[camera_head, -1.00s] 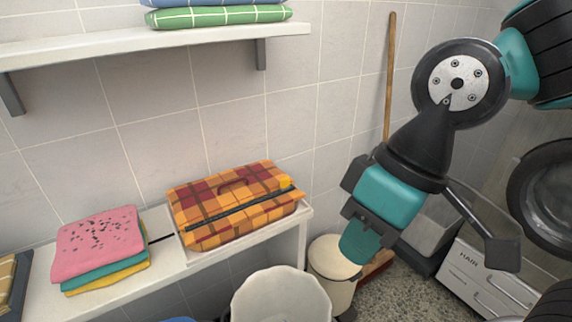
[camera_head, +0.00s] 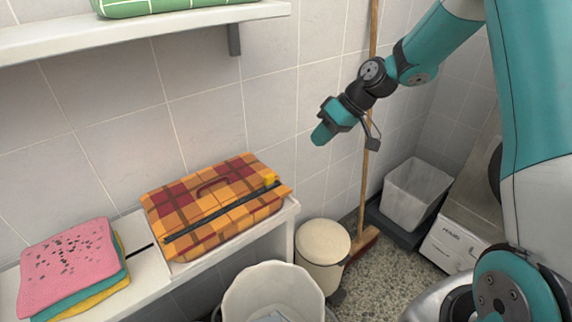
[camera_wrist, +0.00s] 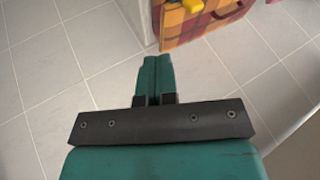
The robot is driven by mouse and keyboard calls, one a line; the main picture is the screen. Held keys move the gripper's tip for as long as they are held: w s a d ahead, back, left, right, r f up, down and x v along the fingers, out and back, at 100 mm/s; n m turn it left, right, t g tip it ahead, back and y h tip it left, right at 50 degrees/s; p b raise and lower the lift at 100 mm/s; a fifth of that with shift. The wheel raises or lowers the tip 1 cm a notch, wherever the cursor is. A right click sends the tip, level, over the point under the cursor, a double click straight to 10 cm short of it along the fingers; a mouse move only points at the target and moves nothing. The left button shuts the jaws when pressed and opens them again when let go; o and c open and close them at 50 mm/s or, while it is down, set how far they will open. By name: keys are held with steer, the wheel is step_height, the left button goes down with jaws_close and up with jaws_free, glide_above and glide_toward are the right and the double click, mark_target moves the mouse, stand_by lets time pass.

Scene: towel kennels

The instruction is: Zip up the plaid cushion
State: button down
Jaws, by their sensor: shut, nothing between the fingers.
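The plaid cushion (camera_head: 200,190), orange, red and brown with a dark handle, lies on the white bench. A dark zip (camera_head: 222,212) runs along its front side. A yellow zip tab (camera_head: 270,179) sits at the right end of the zip. In the wrist view the cushion (camera_wrist: 205,22) shows at the top with the yellow tab (camera_wrist: 193,5) at the frame's edge. My gripper (camera_head: 320,134) is shut and empty, in the air to the right of and above the cushion. Its fingers (camera_wrist: 154,75) are together in the wrist view.
A pink speckled towel (camera_head: 68,265) tops a folded stack left of the cushion. A wall shelf (camera_head: 150,30) hangs above. An open white bin (camera_head: 272,290), a lidded bin (camera_head: 322,245) and a broom (camera_head: 366,150) stand right of the bench (camera_head: 145,281). Air between gripper and cushion is clear.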

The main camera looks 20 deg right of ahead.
steer(key=p, duration=0.3)
glide_toward(283, 184)
steer(key=w+a+f, duration=0.1)
steer(key=a+f, duration=0.1)
steer(key=w+a+f, duration=0.1)
steer(key=w+a, duration=0.1)
steer(key=shift+w+f, duration=0.2)
steer(key=shift+f, duration=0.2)
steer(key=shift+s+a+f+p, duration=0.1)
steer(key=shift+a+p, duration=0.05)
steer(key=shift+a, duration=0.15)
steer(key=shift+s+a+f+p, duration=0.1)
steer(key=shift+a+p, duration=0.05)
steer(key=shift+a, duration=0.2)
